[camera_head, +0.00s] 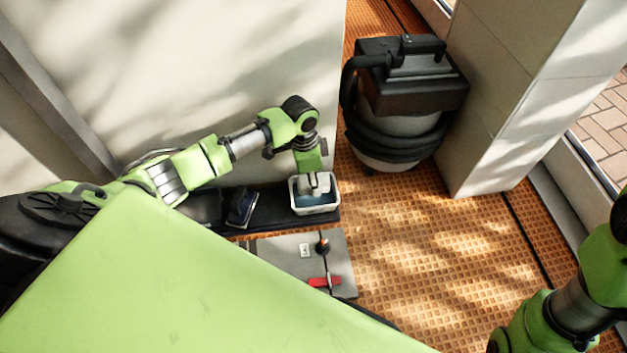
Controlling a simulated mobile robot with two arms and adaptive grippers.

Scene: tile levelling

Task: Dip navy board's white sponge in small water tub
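The small white water tub (331,209) stands at the right end of a dark strip along the wall, with blue showing inside it. My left gripper (316,190) points down into the tub's opening. Its fingertips are small and partly hidden, and I cannot tell whether it is open or shut on something. A pale grey-white shape shows at the fingers, but I cannot make out whether it is a sponge. A dark navy item (241,208) lies on the strip left of the tub. My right arm is at the lower right edge, with its gripper out of view.
A grey board (283,257) with a red-handled tool (324,282) and a small white plate (304,251) lies in front of the tub. A black-and-grey vacuum (400,105) stands behind, by the pillar (510,90). The orange textured floor (430,265) at right is clear.

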